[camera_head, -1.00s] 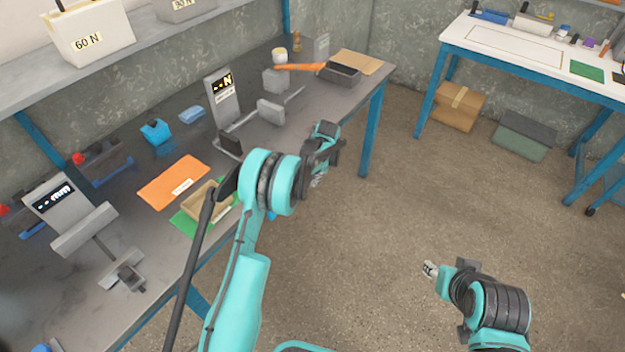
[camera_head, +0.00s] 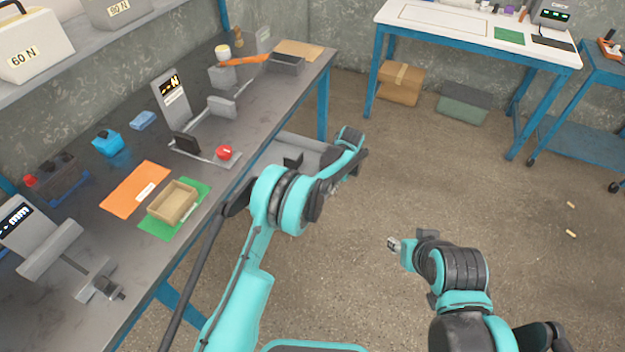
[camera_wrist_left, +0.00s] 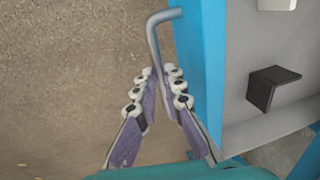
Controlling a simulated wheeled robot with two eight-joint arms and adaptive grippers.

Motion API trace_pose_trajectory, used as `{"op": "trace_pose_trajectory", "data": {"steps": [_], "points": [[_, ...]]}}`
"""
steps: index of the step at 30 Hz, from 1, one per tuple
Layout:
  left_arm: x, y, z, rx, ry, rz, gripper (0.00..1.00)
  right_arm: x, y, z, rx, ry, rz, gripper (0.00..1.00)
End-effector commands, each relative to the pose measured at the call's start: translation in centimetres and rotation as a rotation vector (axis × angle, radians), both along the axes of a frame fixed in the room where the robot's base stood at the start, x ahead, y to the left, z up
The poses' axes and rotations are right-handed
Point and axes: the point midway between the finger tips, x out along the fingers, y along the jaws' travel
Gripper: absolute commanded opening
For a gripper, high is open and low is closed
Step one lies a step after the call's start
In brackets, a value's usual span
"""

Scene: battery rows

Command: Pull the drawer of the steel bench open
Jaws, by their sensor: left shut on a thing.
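The steel bench (camera_head: 120,262) runs along the left with a dark grey top and blue legs. Its drawer (camera_head: 308,143) stands out from under the top, with its grey inside showing. In the left wrist view the drawer has a blue front (camera_wrist_left: 203,50) and a grey bar handle (camera_wrist_left: 152,38). My left gripper (camera_wrist_left: 158,76) is shut on the handle, whose lower part passes between the fingertips. In the head view my left wrist hides this grip. My right gripper (camera_head: 394,244) hangs over the floor, away from the bench; its finger gap is too small to judge.
A dark bracket (camera_wrist_left: 271,86) and a pale block (camera_wrist_left: 277,4) are in the drawer. Gauges, an orange mat (camera_head: 135,190) and a cardboard tray (camera_head: 174,201) are on the bench. A white-topped table (camera_head: 480,35) stands at the back right. The floor between is mostly clear.

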Motion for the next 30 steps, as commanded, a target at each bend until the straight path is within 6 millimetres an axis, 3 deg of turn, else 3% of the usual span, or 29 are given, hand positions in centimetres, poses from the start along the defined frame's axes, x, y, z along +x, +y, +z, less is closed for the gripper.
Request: {"op": "trace_pose_trajectory", "data": {"steps": [3, 9, 26, 27, 28, 30], "points": [[-0.8, -2.2, 0.0, 0.000, 0.001, -0.003, 0.00, 0.0, 0.0, 0.1, 0.000, 0.000, 0.000, 0.40], [-1.6, -4.4, 0.0, 0.000, 0.001, -0.002, 0.00, 0.0, 0.0, 0.1, 0.000, 0.000, 0.000, 0.40], [-1.9, -5.3, -0.1, 0.000, 0.001, 0.000, 0.00, 0.0, 0.0, 0.2, 0.000, 0.000, 0.000, 0.40], [-1.9, -5.3, -0.1, 0.000, 0.001, 0.000, 0.17, 0.0, 0.0, 0.2, 0.000, 0.000, 0.000, 0.40], [-1.9, -5.3, -0.1, 0.000, 0.001, 0.000, 0.25, 0.0, 0.0, 0.2, 0.000, 0.000, 0.000, 0.40], [-1.9, -5.3, -0.1, 0.000, 0.001, 0.000, 0.31, 0.0, 0.0, 0.2, 0.000, 0.000, 0.000, 0.40]]}}
